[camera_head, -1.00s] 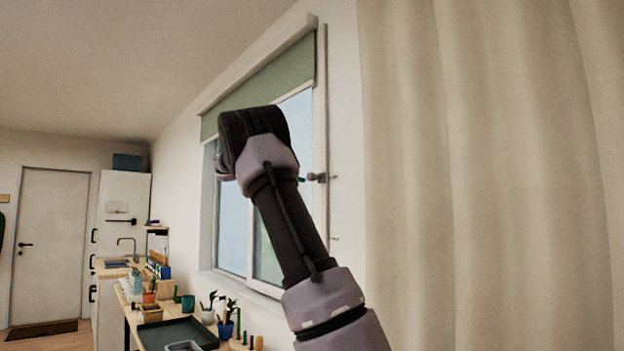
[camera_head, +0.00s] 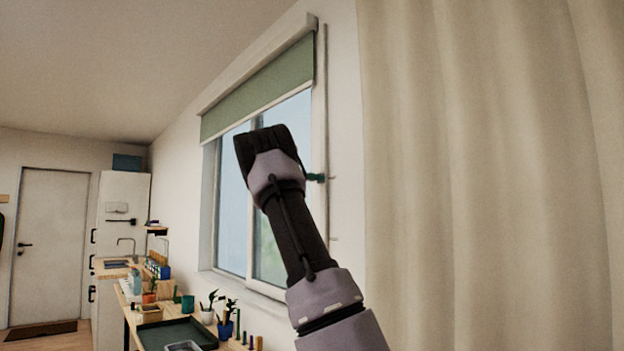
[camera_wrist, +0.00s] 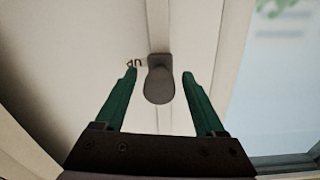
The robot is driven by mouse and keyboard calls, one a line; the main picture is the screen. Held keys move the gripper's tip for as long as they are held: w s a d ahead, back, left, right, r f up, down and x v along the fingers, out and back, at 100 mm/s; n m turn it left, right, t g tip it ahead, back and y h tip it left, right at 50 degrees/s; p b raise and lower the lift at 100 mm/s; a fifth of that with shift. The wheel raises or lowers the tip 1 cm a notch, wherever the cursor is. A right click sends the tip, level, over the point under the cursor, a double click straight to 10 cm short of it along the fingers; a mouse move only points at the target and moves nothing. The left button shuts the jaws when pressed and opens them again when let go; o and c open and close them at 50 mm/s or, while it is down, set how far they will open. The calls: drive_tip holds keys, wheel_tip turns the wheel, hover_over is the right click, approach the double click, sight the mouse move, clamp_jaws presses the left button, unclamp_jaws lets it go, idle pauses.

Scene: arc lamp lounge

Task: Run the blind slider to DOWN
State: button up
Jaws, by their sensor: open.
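The blind slider's dark grey rounded knob (camera_wrist: 160,86) stands on a pale upright strip in the wrist view. A label reading "UP" is beside it, turned upside down in that picture. My gripper (camera_wrist: 159,74) is open, with one green finger on each side of the knob and visible gaps between. In the head view, my gripper's green fingertip (camera_head: 317,178) shows past my wrist at the slider track (camera_head: 332,205) on the right of the window. The knob is hidden there. The green blind (camera_head: 262,88) covers only the top of the window.
The window (camera_head: 233,200) is left of the track, and a beige curtain (camera_head: 480,180) hangs to the right. Below, a bench holds a dark tray (camera_head: 178,334), small potted plants (camera_head: 226,325) and other items.

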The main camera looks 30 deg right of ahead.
clamp_jaws()
idle(1.4)
